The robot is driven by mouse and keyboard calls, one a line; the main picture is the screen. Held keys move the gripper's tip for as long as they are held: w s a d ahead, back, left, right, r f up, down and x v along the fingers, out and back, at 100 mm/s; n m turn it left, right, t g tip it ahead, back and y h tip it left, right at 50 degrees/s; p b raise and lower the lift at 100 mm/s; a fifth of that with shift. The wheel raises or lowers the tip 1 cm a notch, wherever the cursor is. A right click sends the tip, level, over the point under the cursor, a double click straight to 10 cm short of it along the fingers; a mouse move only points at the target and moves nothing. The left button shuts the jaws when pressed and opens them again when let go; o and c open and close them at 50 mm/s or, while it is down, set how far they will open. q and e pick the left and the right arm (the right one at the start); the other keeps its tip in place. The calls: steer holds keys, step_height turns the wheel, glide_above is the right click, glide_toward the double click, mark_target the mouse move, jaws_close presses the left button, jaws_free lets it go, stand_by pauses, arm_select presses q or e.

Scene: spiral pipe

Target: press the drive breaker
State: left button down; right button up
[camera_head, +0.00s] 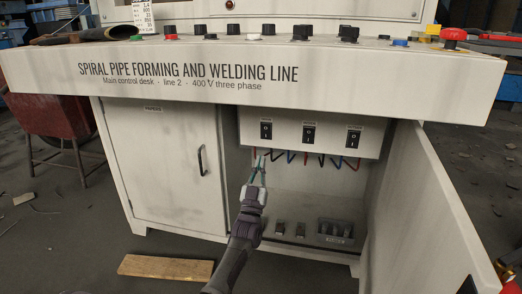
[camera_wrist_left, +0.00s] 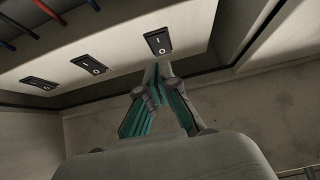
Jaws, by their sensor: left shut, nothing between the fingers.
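Three black rocker breakers sit in a row on the pale panel (camera_head: 290,147) inside the open right cabinet: left (camera_head: 266,130), middle (camera_head: 309,133) and right (camera_head: 353,136). Their small labels are unreadable, so I cannot tell which is the drive breaker. My left gripper (camera_head: 262,160) is shut and empty, just below the left breaker in the head view. In the left wrist view its fingertips (camera_wrist_left: 158,69) meet close to the nearest breaker (camera_wrist_left: 159,42). The other two breakers (camera_wrist_left: 89,64) (camera_wrist_left: 38,83) show to its left. Contact cannot be told. My right gripper is out of view.
The desk top (camera_head: 390,70) overhangs the cabinet. An open door (camera_head: 425,210) stands at right and a closed door (camera_head: 165,165) at left. Red and blue wires (camera_head: 306,158) hang below the panel. A wooden plank (camera_head: 166,267) lies on the floor.

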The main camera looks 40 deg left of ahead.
arm_select(q)
steer(key=p+v, duration=0.1)
steer(key=v, duration=0.5)
steer(key=shift+w+f, duration=0.2)
steer(key=shift+f, duration=0.3)
